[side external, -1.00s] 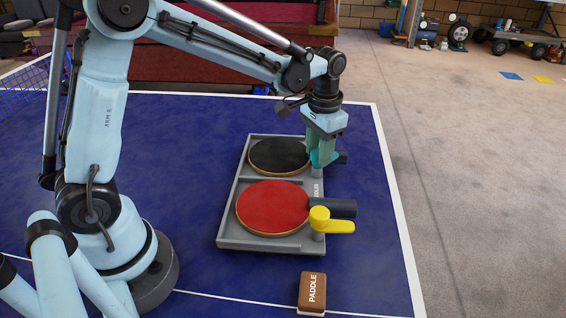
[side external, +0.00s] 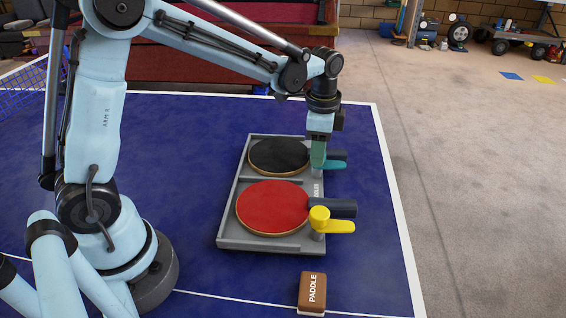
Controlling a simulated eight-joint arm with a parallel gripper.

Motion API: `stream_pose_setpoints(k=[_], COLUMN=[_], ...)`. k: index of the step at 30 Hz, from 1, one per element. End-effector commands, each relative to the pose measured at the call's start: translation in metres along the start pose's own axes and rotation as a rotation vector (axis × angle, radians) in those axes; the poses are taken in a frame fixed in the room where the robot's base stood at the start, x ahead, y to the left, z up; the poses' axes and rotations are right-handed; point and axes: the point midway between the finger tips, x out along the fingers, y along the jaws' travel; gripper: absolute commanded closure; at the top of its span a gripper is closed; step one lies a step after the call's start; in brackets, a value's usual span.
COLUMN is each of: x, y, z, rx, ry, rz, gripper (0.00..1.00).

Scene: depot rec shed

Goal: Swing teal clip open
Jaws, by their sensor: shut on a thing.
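The teal clip (side external: 336,165) is at the right edge of the grey tray (side external: 228,242), by the handle of the black paddle (side external: 279,155). Its lever points right, roughly along that handle, on the near side of it. My gripper (side external: 319,163) points down and is shut on the teal clip near its left end. The fingers hide the clip's pivot and part of the black paddle's handle.
A red paddle (side external: 272,206) lies in the near half of the tray. A yellow clip (side external: 331,222) beside its handle also points right. A brown block marked PADDLE (side external: 312,292) sits nearer on the blue table (side external: 200,275). Table right of the clips is clear.

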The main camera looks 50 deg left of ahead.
Motion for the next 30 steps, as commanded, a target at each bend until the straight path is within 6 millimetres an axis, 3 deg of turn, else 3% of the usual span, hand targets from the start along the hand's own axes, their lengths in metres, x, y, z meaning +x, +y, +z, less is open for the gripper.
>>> stream_pose_setpoints(k=[18,19,21,24,30], x=[-0.0005,-0.0005,-0.0004,-0.0003,-0.0002], y=[-0.0002,-0.0002,-0.0002,-0.0001,-0.0001], z=[0.0001,0.0,0.0,0.0,0.0], rx=[0.041,0.041,0.041,0.041,0.04], ry=[0.001,0.001,0.001,0.001,0.001], rz=[-0.001,-0.001,-0.001,0.0,0.0], gripper=[0.93,0.59,0.49,0.37,0.37])
